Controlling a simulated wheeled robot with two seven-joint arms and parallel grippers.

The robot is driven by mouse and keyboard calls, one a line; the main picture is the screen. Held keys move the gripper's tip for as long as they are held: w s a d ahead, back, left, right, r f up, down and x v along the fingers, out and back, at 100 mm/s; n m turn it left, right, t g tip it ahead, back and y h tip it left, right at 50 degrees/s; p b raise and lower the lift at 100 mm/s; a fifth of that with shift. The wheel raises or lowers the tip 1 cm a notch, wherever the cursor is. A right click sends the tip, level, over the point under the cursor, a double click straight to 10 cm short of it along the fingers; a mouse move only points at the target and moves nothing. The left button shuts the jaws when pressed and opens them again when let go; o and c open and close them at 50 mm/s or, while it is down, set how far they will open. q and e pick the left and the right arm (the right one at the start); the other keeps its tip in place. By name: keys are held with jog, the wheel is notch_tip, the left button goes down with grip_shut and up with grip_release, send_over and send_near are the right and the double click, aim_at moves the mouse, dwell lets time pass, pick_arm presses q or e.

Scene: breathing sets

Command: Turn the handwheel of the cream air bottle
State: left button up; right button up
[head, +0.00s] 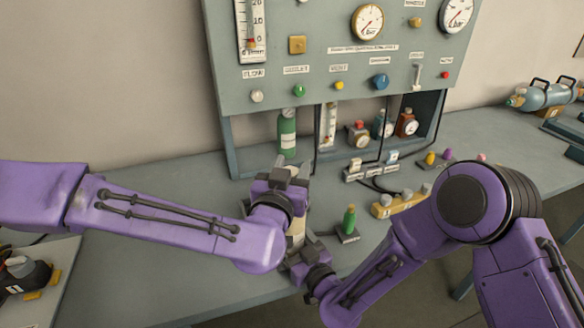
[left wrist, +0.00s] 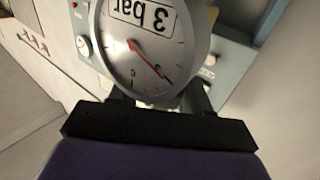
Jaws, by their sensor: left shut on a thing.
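The cream air bottle (head: 296,230) stands near the table's front edge, mostly hidden by my grippers; a narrow strip of its body shows. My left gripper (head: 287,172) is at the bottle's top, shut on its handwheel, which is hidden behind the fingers. In the left wrist view a round white gauge (left wrist: 152,45) marked 3 bar, upside down with a red needle, stands close in front of the fingers and covers most of them. My right gripper (head: 301,257) is low beside the bottle's body; I cannot see whether its jaws are closed on it.
A grey panel (head: 330,75) with gauges and knobs stands behind, a green bottle (head: 287,133) beneath it. A small green bottle on a dark base (head: 348,222) and a yellow block (head: 392,206) are right of my grippers. The table (head: 170,190) is clear at left.

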pick_arm(q)
jog(key=shift+f, duration=0.15)
jog(key=o, duration=1)
jog(key=shift+w, duration=0.1)
jog(key=v, duration=0.7)
jog(key=shift+s+a, duration=0.15)
jog(key=shift+s, duration=0.15)
